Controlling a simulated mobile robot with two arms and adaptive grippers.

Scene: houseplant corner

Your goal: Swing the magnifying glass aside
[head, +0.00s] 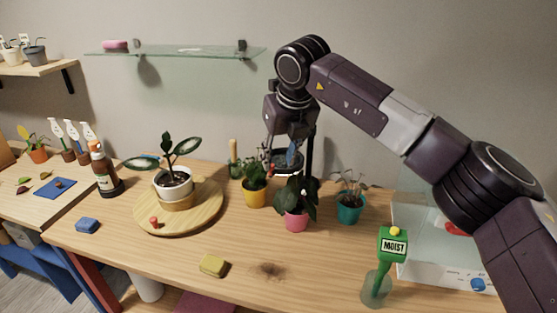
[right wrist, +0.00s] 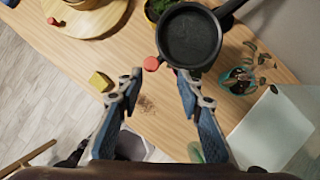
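The magnifying glass (right wrist: 188,37) appears in the right wrist view as a dark round disc with a thick rim and an arm toward the top right. A red knob (right wrist: 151,63) sticks out from its rim. In the head view its dark ring (head: 288,168) is partly hidden behind my gripper, beside a black upright post (head: 310,152). My right gripper (right wrist: 159,76) is open, with the red knob showing between its fingertips; I cannot tell whether they touch it. In the head view the right gripper (head: 283,152) points down at the ring. My left gripper is not in view.
Close below the ring stand a yellow pot (head: 255,195), a pink pot (head: 296,220) and a teal pot (head: 350,212). A white-potted plant (head: 173,180) stands on a round wooden board (head: 205,212) to the left. A green moisture meter (head: 392,245) stands front right.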

